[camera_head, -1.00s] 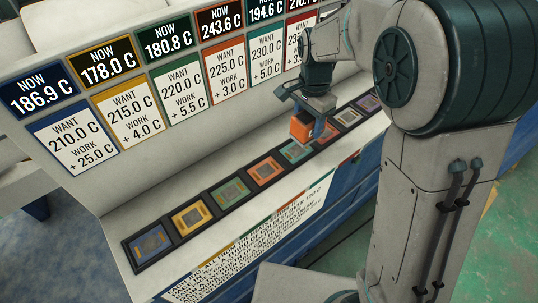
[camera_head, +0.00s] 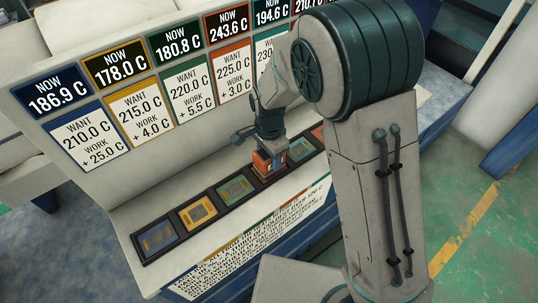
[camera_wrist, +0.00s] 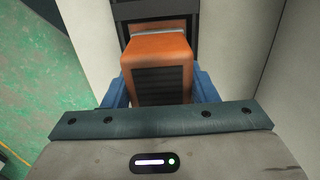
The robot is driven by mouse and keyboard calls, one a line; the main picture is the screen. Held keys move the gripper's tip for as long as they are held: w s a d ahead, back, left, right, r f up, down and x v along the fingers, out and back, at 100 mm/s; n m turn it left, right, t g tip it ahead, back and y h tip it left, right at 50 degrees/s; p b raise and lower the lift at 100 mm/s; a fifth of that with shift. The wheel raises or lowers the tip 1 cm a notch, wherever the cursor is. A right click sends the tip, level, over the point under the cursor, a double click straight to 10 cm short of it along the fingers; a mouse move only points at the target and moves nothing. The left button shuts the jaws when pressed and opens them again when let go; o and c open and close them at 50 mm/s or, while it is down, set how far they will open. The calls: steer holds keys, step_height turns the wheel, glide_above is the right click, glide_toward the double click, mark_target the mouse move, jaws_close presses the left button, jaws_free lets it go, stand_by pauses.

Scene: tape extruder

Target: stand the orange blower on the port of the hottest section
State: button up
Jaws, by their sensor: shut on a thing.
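The orange blower (camera_head: 264,163) is a small boxy block with a dark grille, held upright below my gripper (camera_head: 270,146). In the wrist view the blower (camera_wrist: 160,62) sits between the blue fingers of my gripper (camera_wrist: 160,90), which are shut on it. In the head view the blower is at the orange-red port (camera_head: 271,178), fourth from the left, and hides most of it. I cannot tell whether it touches the port. The sign for the orange section (camera_head: 226,21) reads 243.6 C, the highest number I can see; signs farther right are cut off or hidden.
Neighbouring ports are green (camera_head: 236,187) on the left and teal (camera_head: 300,149) on the right. Yellow (camera_head: 197,212) and blue (camera_head: 159,238) ports lie farther left. The sloped panel with signs rises behind the row. My arm hides the right end.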

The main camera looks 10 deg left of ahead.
steer(key=shift+f, duration=0.45)
steer(key=shift+f, duration=0.2)
steer(key=o, duration=1.6)
steer(key=shift+r, duration=0.15)
step_height(320, 180, up, 12)
steer(key=shift+r+b, duration=0.1)
steer(key=shift+b, duration=0.4)
steer(key=s+d+r+n, duration=0.1)
steer(key=d+r, duration=0.1)
steer(key=d, duration=0.3)
steer(key=d+r+n, duration=0.1)
steer(key=d+r, duration=0.2)
steer(key=d, duration=0.1)
steer(key=s+d+r+n+t, duration=0.1)
steer(key=s+d+n, duration=0.2)
steer(key=s+d, duration=0.3)
steer(key=s+d+r+n+t, duration=0.1)
steer(key=s+d+n+t, duration=0.1)
steer(key=s+d, duration=0.5)
steer(key=d+n, duration=0.1)
steer(key=d, duration=0.3)
steer(key=shift+r, duration=0.15)
